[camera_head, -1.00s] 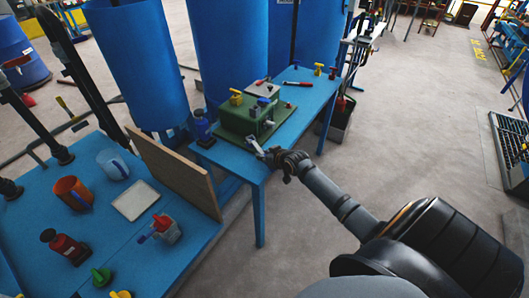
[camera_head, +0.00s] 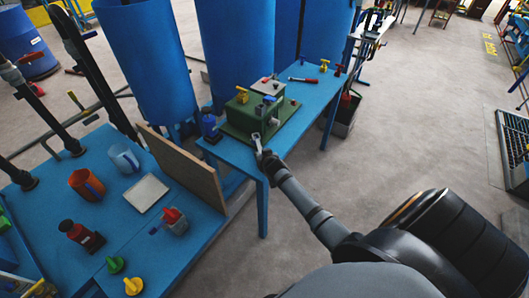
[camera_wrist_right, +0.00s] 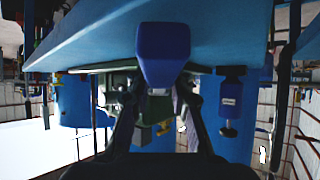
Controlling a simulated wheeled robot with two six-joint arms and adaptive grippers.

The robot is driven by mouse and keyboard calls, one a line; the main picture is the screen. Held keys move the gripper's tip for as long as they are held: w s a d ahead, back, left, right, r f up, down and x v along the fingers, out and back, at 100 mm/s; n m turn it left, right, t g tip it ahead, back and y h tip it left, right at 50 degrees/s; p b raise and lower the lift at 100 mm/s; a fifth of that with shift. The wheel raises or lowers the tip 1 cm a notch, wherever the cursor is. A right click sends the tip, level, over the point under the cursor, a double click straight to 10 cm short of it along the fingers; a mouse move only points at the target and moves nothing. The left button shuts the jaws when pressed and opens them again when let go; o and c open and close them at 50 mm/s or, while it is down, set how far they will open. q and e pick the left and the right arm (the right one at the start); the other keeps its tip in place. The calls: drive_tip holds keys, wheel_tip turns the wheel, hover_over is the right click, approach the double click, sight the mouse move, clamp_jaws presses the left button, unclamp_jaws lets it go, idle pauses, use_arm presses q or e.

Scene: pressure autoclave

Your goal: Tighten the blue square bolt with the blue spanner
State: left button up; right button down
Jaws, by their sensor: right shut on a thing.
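My right gripper (camera_head: 269,161) is at the near edge of the small blue table, shut on the spanner. The spanner's metal head (camera_head: 257,142) points up toward the green fixture (camera_head: 238,122). Its blue handle end (camera_wrist_right: 163,50) shows large between my fingers in the right wrist view. The fixture stands on the table, with a grey part (camera_head: 257,110) and a small blue piece (camera_head: 269,99) on its top. I cannot tell whether that piece is the blue square bolt, or whether the spanner head touches the fixture. My left gripper is out of view.
A blue bottle (camera_head: 210,126) stands left of the fixture. A red-handled tool (camera_head: 303,80) lies behind it, near a yellow-topped valve (camera_head: 324,66). A wooden board (camera_head: 182,165) separates this table from the blue bench (camera_head: 140,234) at left.

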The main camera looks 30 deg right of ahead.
drive_tip(key=shift+w+a+m+g+h+b, duration=0.3)
drive_tip(key=shift+a+m+h+b, duration=0.35)
drive_tip(key=shift+m+h+b, duration=0.2)
drive_tip(key=shift+w+a, duration=0.1)
drive_tip(key=shift+r+m, duration=0.1)
drive_tip(key=shift+m, duration=0.15)
drive_tip(key=c, duration=1.1)
unclamp_jaws()
